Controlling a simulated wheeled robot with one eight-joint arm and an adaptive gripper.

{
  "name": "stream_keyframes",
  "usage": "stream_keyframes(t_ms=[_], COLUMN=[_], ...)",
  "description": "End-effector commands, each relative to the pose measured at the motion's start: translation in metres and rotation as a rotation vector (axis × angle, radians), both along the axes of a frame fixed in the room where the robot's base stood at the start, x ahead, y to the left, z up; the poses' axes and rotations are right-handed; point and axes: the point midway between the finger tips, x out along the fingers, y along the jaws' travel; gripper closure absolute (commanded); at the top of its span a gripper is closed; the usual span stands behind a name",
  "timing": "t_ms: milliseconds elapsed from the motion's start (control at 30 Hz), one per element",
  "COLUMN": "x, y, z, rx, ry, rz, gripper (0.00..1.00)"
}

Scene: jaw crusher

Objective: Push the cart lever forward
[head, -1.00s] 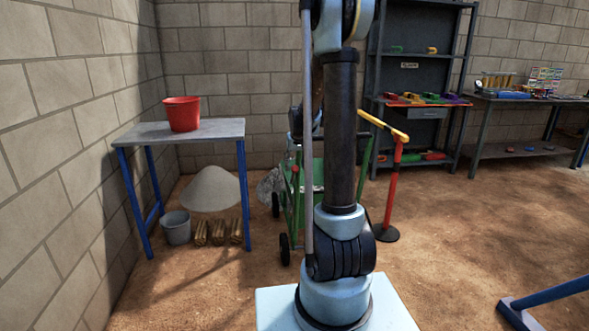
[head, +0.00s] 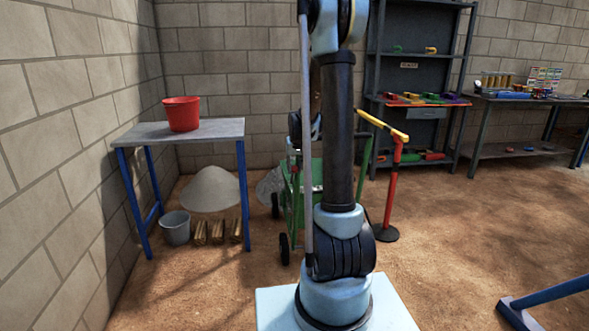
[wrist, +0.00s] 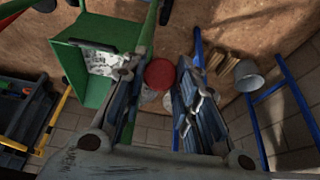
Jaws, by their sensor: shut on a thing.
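The green cart (head: 301,196) stands behind my arm in the head view, and my arm's column hides much of it. In the wrist view the cart's green tray (wrist: 84,72) is left of my gripper. The lever's round red knob (wrist: 160,73) sits between my fingertips. My gripper (wrist: 158,82) is shut on this knob. The lever's shaft below the knob cannot be made out clearly. In the head view my gripper and the knob cannot be made out behind my arm.
A table (head: 177,131) with a red bucket (head: 182,114) stands left. A red post with a yellow bar (head: 396,165) stands right of the cart. Open floor lies further right.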

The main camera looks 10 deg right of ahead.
Motion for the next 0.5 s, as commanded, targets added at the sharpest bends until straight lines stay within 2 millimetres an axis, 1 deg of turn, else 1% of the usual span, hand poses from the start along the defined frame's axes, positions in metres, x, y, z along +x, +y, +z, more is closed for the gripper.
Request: stream_keyframes(t_ms=[233, 500], x=[0.018, 0.019], y=[0.0, 0.0], z=[0.012, 0.013], rx=[-0.001, -0.001], ry=[-0.002, -0.002], rz=[0.0, 0.0], gripper=[1.0, 1.0])
